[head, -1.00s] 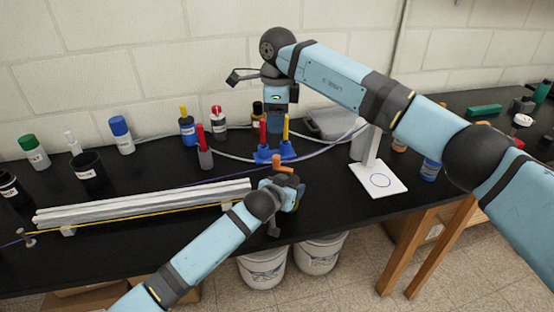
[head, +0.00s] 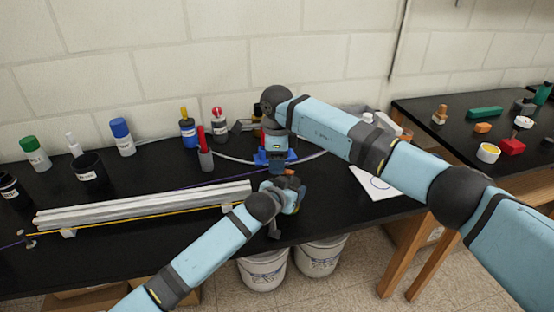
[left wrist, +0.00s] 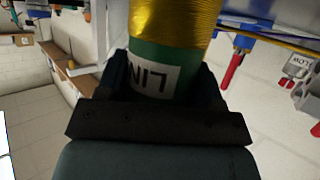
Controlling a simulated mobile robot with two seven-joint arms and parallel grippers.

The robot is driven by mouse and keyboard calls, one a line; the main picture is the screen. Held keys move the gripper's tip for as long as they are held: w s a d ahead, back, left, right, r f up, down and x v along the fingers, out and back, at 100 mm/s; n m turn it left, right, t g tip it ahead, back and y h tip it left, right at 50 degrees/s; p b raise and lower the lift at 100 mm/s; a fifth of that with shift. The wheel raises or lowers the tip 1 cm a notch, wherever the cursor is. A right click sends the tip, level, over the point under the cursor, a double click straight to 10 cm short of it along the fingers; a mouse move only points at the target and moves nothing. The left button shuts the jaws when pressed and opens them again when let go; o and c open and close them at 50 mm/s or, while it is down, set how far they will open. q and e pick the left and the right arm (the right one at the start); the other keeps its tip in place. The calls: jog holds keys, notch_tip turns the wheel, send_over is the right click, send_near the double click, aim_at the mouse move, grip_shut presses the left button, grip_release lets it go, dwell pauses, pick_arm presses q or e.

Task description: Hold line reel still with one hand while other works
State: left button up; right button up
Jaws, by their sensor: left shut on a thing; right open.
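The line reel (left wrist: 172,50) fills the middle of the left wrist view: yellow line wound above a green body with a white label, partly readable as "LIN". My left gripper (left wrist: 160,95) is shut around the green part. In the head view my left gripper (head: 284,193) is at the bench's front edge and largely hides the reel. My right gripper (head: 279,168) points down just above and behind the left one; it is open, its fingers partly hidden. A yellow line (head: 140,220) runs left along the grey extrusion bars (head: 140,204).
A blue stand (head: 262,158) is close behind my right gripper, partly covered. Bottles and cups, such as the black cup (head: 90,172), stand along the bench's back left. A white plate (head: 378,184) lies right. Buckets (head: 263,270) stand below the bench.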

grip_shut()
jog(key=shift+w+d+m, duration=0.45)
jog(key=shift+d+m, duration=0.05)
jog(key=shift+m, duration=1.8)
jog(key=shift+w+d+m, duration=0.5)
jog(key=shift+d+m, duration=0.05)
jog(key=shift+m, duration=1.75)
jog(key=shift+w+d+m, duration=0.45)
jog(key=shift+d+m, duration=0.05)
jog(key=shift+m, duration=1.8)
